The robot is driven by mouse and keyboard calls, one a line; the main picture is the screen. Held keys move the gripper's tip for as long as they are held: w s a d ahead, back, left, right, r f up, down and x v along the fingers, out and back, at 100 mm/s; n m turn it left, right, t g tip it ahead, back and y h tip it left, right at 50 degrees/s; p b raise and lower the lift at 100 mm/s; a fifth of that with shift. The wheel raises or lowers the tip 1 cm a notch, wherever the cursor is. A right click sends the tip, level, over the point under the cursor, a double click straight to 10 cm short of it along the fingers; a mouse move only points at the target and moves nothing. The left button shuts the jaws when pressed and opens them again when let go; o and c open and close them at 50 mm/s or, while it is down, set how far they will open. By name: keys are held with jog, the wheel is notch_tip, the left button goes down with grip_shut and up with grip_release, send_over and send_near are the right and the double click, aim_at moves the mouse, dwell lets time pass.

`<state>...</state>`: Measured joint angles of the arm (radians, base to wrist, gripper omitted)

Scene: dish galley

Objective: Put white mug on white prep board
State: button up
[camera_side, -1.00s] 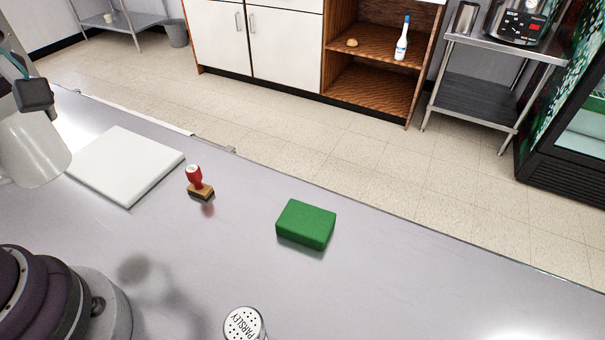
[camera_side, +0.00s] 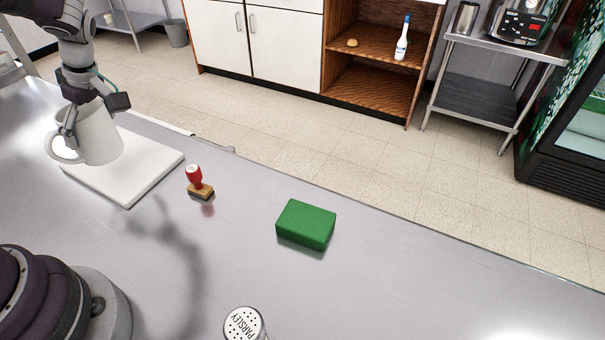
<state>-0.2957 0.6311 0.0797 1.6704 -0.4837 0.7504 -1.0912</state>
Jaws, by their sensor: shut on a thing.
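The white mug (camera_side: 101,136) is at the left, in front of the far-left part of the white prep board (camera_side: 148,172) in the picture. It looks upright, with its handle toward the lower left. My gripper (camera_side: 95,122) comes down from above and is shut on the mug, with one finger outside near the handle and the other by the rim. The mug appears above the board; whether its base touches the board I cannot tell. The mug covers the board's left part.
A red-handled stamp (camera_side: 198,183) stands just right of the board. A green block (camera_side: 306,224) lies mid-counter, and a parsley shaker (camera_side: 244,324) stands at the bottom edge. The grey counter (camera_side: 400,285) is clear to the right.

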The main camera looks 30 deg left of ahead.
jog(key=shift+w+a+f, duration=0.1)
jog(key=shift+w+a, duration=0.6)
jog(key=shift+w, duration=0.2)
jog(key=shift+w+a+f, duration=0.1)
jog(key=shift+w+f, duration=0.05)
jog(key=shift+f, duration=0.75)
jog(key=shift+w+a+f, duration=0.1)
jog(key=shift+f, duration=0.75)
jog(key=shift+f, duration=0.1)
jog(key=o, duration=1.1)
jog(key=shift+c, duration=0.2)
